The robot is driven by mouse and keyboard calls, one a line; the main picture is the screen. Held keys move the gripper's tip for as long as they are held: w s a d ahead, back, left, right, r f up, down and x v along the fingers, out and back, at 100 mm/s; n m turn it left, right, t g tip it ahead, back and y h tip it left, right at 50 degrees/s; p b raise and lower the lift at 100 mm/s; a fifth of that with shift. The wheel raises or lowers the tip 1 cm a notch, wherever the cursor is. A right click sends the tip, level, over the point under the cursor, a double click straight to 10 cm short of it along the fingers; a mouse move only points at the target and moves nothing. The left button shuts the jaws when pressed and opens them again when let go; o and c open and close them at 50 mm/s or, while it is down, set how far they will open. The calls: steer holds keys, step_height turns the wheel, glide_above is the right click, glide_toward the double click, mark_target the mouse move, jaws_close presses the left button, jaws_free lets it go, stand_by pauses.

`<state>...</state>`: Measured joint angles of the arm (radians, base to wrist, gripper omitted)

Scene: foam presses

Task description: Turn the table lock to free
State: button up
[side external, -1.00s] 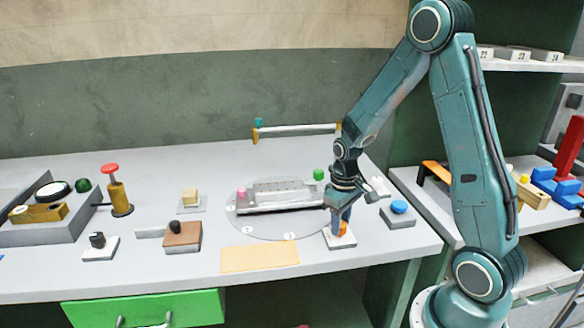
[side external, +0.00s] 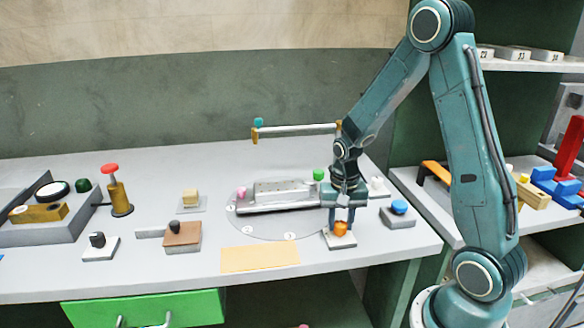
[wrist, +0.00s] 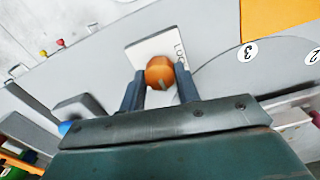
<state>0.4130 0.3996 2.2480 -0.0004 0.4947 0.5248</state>
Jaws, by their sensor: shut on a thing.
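The table lock is an orange round knob (side external: 340,229) on a white plate (side external: 342,243) near the right front of the table. The knob also shows in the wrist view (wrist: 160,72), with a slot mark on its face, on its white plate (wrist: 146,50) with partly hidden lettering that begins "LOC". My gripper (side external: 340,222) points down over the knob. In the wrist view its two fingers (wrist: 160,90) stand on either side of the knob, shut on it. The round turntable (side external: 262,228) lies just left of the lock.
A grey block with a blue button (side external: 399,207) stands close to the right of my gripper. A metal mould with a green knob (side external: 318,174) and a pink knob lies on the turntable. An orange sheet (side external: 260,258) lies at the front edge. A rail (side external: 296,128) stands behind.

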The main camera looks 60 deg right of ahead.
mark_target(340, 224)
steer(key=shift+m, duration=0.3)
steer(key=o, duration=1)
steer(key=shift+r, duration=0.2)
step_height(340, 224, up, 14)
steer(key=shift+f, duration=0.25)
stand_by(0.4)
steer(key=s+a+r+n+t, duration=0.2)
steer(key=s+a+n, duration=0.1)
steer(key=s+a, duration=0.1)
steer(key=s+a+r+n+t, duration=0.1)
steer(key=s+a+r+n, duration=0.2)
steer(key=s+a+n, duration=0.1)
steer(key=s+a+r+n+t, duration=0.2)
steer(key=s+a+r+n, duration=0.1)
steer(key=s+a+n, duration=0.1)
steer(key=shift+s+a+t, duration=0.3)
steer(key=shift+s+a, duration=0.5)
steer(key=shift+a, duration=0.1)
